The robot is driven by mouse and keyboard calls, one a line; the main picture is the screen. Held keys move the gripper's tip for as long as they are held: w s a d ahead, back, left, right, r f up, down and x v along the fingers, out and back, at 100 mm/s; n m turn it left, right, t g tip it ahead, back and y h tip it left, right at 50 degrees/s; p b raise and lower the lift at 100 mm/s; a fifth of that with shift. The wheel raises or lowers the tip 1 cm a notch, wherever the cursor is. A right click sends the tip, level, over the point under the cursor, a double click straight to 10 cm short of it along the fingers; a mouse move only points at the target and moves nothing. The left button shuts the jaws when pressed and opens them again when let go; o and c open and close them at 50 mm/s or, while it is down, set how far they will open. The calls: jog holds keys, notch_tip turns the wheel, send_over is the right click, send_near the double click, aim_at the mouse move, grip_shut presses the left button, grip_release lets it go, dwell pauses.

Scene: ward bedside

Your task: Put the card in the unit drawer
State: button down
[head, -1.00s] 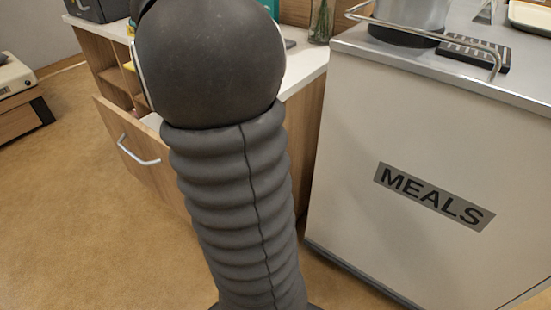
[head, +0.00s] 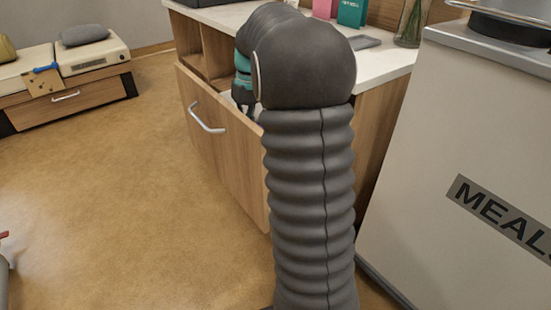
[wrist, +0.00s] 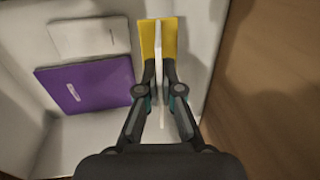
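The unit drawer (head: 235,155) stands open below the counter, its front panel and handle facing the floor space. The wrist view shows its white inside (wrist: 100,150) beneath my gripper. In the head view my gripper (head: 243,98) is partly hidden behind my arm, at the drawer opening.
A purple booklet (wrist: 85,83) and a white flat item (wrist: 90,38) lie in the drawer, left of the card. The meals cart (head: 450,130) stands right of the unit.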

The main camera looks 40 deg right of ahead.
notch_tip(320, 180, down, 11)
jog(key=shift+w+a+f+b, duration=0.1)
jog(key=shift+a+b, duration=0.05)
jog(key=shift+b, duration=0.75)
jog(key=shift+f, duration=0.1)
jog(key=c, duration=1.3)
grip_release()
jog(key=r, duration=0.4)
jog(key=d+r+p, duration=0.1)
jog(key=r, duration=0.3)
jog(key=d+r+p, duration=0.1)
jog(key=r, duration=0.3)
jog(key=shift+d, duration=0.1)
